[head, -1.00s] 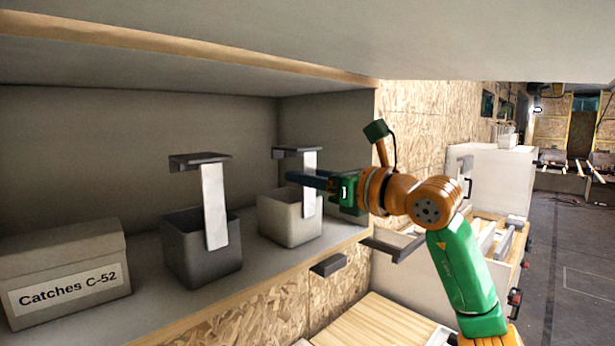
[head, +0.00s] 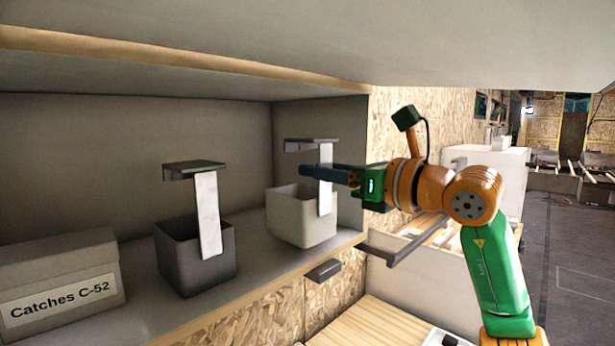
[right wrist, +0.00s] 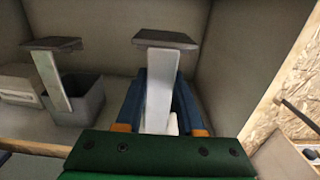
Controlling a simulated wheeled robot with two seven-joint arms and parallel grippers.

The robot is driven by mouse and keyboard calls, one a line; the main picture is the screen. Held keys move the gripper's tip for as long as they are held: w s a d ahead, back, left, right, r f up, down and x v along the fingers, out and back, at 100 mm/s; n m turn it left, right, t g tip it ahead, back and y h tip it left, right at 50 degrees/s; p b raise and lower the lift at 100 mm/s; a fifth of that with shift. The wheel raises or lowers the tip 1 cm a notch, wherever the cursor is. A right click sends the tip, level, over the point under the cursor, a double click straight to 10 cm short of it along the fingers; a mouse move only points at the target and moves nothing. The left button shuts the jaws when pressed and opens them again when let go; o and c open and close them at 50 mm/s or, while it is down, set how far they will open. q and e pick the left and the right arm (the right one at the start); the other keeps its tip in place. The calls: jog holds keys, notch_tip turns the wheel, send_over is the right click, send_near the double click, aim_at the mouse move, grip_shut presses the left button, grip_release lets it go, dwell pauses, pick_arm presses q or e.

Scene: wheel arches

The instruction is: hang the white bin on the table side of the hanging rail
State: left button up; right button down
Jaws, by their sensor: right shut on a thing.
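The white bin (head: 300,226) has a pale upright strap with a dark hook plate (head: 312,145) on top. It is upright inside the shelf, near the shelf's right end; I cannot tell whether its base touches the shelf. My right gripper (head: 318,174) is shut on the bin's strap from the right. In the right wrist view, the strap (right wrist: 160,95) stands between the blue fingers, and most of the bin's body is hidden. The hanging rail (head: 405,243) appears to be the dark bar right of the shelf, below my right gripper. My left gripper is not in view.
A dark grey bin (head: 195,262) with a similar strap and hook stands left of the white bin. A box labelled Catches C-52 (head: 60,280) is farther left. The shelf's right end wall (head: 345,150) is close. A small dark block (head: 323,270) sticks out below the shelf edge.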

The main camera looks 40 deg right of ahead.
jog(key=s+d+b, duration=0.1)
jog(key=s+b, duration=0.1)
jog(key=s, duration=0.9)
jog(key=shift+s+f+b, duration=0.15)
jog(key=shift+s+b, duration=0.1)
jog(key=shift+b, duration=0.05)
